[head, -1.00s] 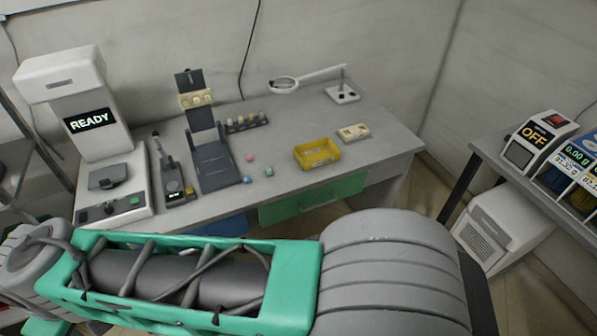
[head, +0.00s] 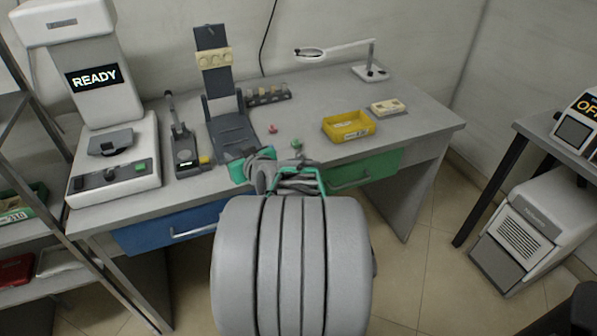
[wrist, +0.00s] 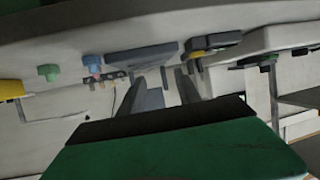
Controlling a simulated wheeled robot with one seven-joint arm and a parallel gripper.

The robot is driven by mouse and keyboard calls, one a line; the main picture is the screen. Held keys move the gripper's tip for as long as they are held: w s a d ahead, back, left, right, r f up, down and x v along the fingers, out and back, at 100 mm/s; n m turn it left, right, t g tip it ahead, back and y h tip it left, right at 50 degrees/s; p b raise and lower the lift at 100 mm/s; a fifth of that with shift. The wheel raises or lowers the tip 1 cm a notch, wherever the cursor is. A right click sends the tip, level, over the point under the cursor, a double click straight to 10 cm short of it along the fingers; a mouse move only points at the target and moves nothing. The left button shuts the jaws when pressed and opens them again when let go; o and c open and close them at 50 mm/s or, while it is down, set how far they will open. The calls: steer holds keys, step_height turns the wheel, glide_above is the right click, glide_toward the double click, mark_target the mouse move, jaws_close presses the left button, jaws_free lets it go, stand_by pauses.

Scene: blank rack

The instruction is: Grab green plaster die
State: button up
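The small green die (head: 296,144) rests on the grey desk near its front edge, just beyond my arm in the head view. It also shows at the upper left of the wrist view (wrist: 48,73). My gripper (wrist: 160,82) has its two grey fingers apart with nothing visible between them. The die lies off to the left of the fingers in the wrist view, apart from them. In the head view my arm hides most of the gripper.
A pink die (head: 272,128) lies near the green one; a blue one (wrist: 92,62) shows in the wrist view. A yellow bin (head: 349,126) is right of the dice. A dark stand (head: 232,135) and the READY machine (head: 112,160) are left.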

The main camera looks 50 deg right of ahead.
mark_target(296, 140)
steer(key=s+d+f+m+h+b, duration=0.1)
steer(key=s+d+h, duration=0.1)
steer(key=s+d, duration=0.1)
steer(key=s+d+f+m+h+b, duration=0.1)
steer(key=s+d+f+h, duration=0.1)
steer(key=d, duration=0.4)
steer(key=s+d+f+m+h+b, duration=0.1)
steer(key=s+d+m+h, duration=0.1)
steer(key=s+d, duration=0.2)
steer(key=shift+s+d+f+b, duration=0.2)
steer(key=shift+s+d+b, duration=0.15)
steer(key=shift+d, duration=0.05)
steer(key=shift+h, duration=0.4)
steer(key=x, duration=0.7)
steer(key=shift+w+d+r, duration=0.1)
steer(key=shift+d+r, duration=0.1)
steer(key=shift+d, duration=0.15)
jaws_close()
